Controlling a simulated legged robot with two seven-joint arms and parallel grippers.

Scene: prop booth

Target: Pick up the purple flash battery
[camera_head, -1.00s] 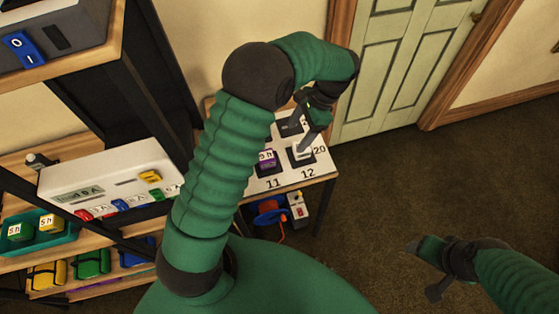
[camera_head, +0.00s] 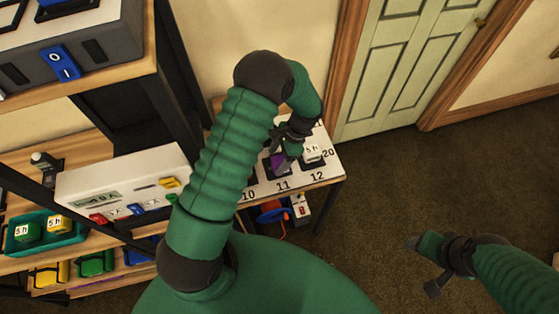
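The purple flash battery (camera_head: 276,163) is on the white numbered board (camera_head: 328,174), above the number 11. My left gripper (camera_head: 287,156) is right over it, fingers pointing down, and covers much of it. Its fingers are small and partly hidden, so I cannot tell whether they are open or touch the battery. A white battery marked 5h (camera_head: 312,152) is just to the right, above number 12. My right gripper (camera_head: 424,266) is open and empty, over the floor at the lower right.
A shelf (camera_head: 20,262) on the left holds a white device (camera_head: 120,184) and a teal tray (camera_head: 70,235) with green and yellow batteries. Brown floor at the right is clear.

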